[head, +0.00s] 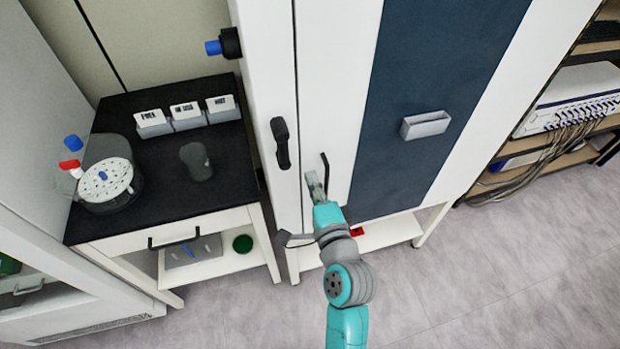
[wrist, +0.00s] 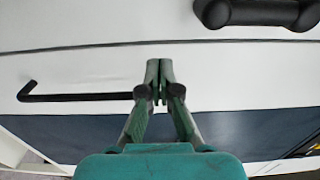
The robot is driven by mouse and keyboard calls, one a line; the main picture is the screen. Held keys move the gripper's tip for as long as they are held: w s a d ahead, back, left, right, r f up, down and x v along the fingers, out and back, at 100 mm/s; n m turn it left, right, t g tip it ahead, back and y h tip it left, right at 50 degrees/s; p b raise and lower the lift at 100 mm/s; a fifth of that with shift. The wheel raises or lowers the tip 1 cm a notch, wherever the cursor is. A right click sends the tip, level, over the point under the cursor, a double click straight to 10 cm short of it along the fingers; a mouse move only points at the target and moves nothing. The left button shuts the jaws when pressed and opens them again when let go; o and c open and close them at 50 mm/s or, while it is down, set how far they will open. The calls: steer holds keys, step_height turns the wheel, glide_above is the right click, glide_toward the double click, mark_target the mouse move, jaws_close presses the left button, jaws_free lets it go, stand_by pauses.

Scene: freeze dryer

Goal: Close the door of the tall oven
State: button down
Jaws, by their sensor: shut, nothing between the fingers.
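The tall oven is a white cabinet with a dark blue front panel; its door (head: 430,60) stands almost or fully against the white body (head: 262,60). A thin dark seam runs between them, and I cannot tell whether the door is latched. An L-shaped black handle (head: 325,172) is on the door and also shows in the wrist view (wrist: 75,97). A thick black grip (head: 281,143) is on the body across the seam; it is also in the wrist view (wrist: 258,13). My gripper (head: 316,185) is shut and empty, at the door's white edge strip beside the handle. Contact is unclear.
A black-topped bench (head: 160,210) with a round container (head: 105,187) and labelled boxes (head: 187,117) stands left of the oven. A shelf rack (head: 545,140) with a cabled device (head: 580,98) is at right. Grey floor (head: 480,270) in front is clear.

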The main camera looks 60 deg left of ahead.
steer(key=s+d, duration=0.4)
steer(key=s, duration=0.4)
steer(key=shift+s+d, duration=0.3)
steer(key=shift+d, duration=0.1)
steer(key=w+d+f+t+h, duration=0.15)
steer(key=d+f, duration=0.25)
steer(key=d, duration=0.6)
steer(key=w+d+f+t+h, duration=0.1)
steer(key=d+f+t+h, duration=0.2)
steer(key=d, duration=0.6)
steer(key=w+d+f+t+h, duration=0.2)
steer(key=d+f+t+h, duration=0.15)
steer(key=d, duration=0.65)
steer(key=s+d+r+n+h, duration=0.1)
steer(key=s+d+h, duration=0.3)
steer(key=s+d, duration=0.4)
steer(key=s+d+r+n+t+h, duration=0.1)
steer(key=s+d+r+n+h, duration=0.1)
steer(key=s+d+h, duration=0.3)
steer(key=s+d, duration=0.4)
steer(key=d, duration=0.2)
steer(key=shift+s+d+n, duration=0.25)
steer(key=shift+d+n, duration=0.15)
